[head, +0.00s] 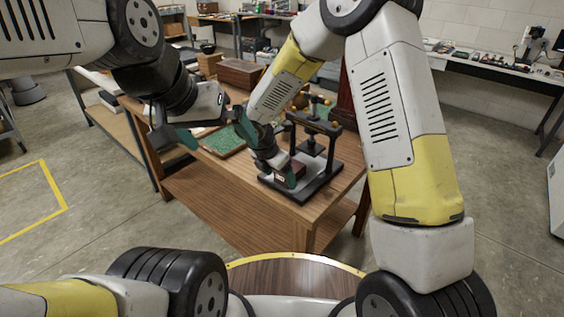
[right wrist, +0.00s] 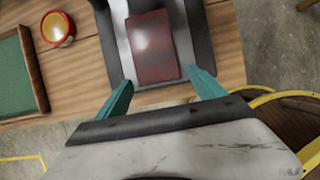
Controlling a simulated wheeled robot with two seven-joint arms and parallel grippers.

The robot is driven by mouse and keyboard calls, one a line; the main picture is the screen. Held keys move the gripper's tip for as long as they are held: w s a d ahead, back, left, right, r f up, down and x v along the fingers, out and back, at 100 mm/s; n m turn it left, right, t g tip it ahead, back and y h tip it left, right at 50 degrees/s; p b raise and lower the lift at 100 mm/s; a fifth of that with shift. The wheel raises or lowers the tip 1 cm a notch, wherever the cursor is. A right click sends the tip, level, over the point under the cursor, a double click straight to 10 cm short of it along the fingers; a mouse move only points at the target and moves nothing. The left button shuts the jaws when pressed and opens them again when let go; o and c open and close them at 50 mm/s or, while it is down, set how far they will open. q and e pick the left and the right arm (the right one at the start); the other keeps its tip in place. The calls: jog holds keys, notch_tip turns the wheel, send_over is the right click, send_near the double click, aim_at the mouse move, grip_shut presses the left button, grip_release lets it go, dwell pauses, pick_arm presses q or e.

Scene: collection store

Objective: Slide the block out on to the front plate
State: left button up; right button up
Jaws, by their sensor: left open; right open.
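The block (right wrist: 153,47) is dark red and lies flat on the pale plate (right wrist: 128,50) between the dark sides of the press frame. In the head view the block (head: 297,169) shows partly behind my right gripper, at the near left side of the black press (head: 318,128). My right gripper (right wrist: 161,79) is open at the block's near end, with one fingertip off each near corner; contact is not clear. In the head view my right gripper (head: 280,168) hides part of the plate. My left gripper (head: 213,133) is open and empty above the table's left part.
The wooden table (head: 245,180) has bare room at its front left. A green-lined tray (head: 224,143) lies left of the press. In the right wrist view, a round red and yellow tin (right wrist: 57,28) stands beside the press. A wooden box (head: 240,73) stands at the back.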

jog(key=v, duration=0.7)
jog(key=shift+r, duration=0.35)
jog(key=shift+s, duration=0.15)
jog(key=s+d+r+m+y, duration=0.1)
jog(key=s+d+r+m, duration=0.2)
jog(key=d+r+m, duration=0.35)
jog(key=s+d+r+m, duration=0.4)
jog(key=d+r+m, duration=0.2)
jog(key=d, duration=0.2)
jog(key=s+d+r+m+t+y, duration=0.1)
jog(key=s+d+r+m+y, duration=0.1)
jog(key=s+m, duration=0.4)
jog(key=s+d+r+m+t+y, duration=0.1)
jog(key=s+d+r+m, duration=0.3)
jog(key=m, duration=0.5)
jog(key=shift+s+r+t+y, duration=0.35)
jog(key=shift+s+y, duration=0.15)
jog(key=shift+s, duration=0.65)
